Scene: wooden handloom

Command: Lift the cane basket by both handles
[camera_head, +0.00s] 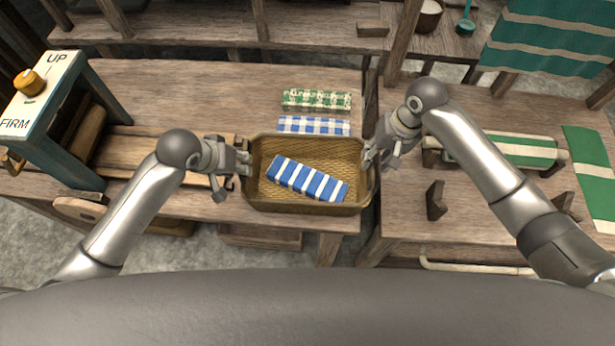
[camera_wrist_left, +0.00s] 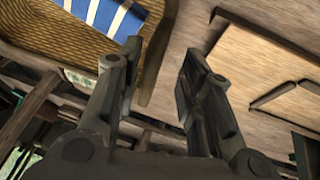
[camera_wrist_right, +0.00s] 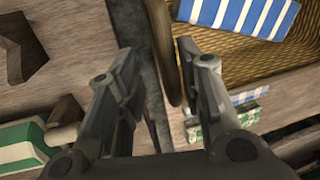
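The cane basket (camera_head: 308,207) sits at the right end of the left wooden table, its ends facing left and right. A blue-and-white striped cloth bundle (camera_head: 307,179) lies in it. My left gripper (camera_head: 245,165) is at the basket's left end, and my right gripper (camera_head: 369,156) is at its right end. In the left wrist view, the fingers (camera_wrist_left: 155,62) are apart with the basket's dark end rim between them. In the right wrist view, the fingers (camera_wrist_right: 157,58) are also apart, with the other end rim between them. I cannot tell whether any finger touches, and the handles are hard to make out.
Blue checked cloth (camera_head: 313,125) and a green-and-white patterned bundle (camera_head: 316,100) lie just behind the basket. A stand marked UP and FIRM (camera_head: 50,85) is at left. A second table (camera_head: 480,215) at right holds a green striped roll (camera_head: 520,150) and wooden brackets.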

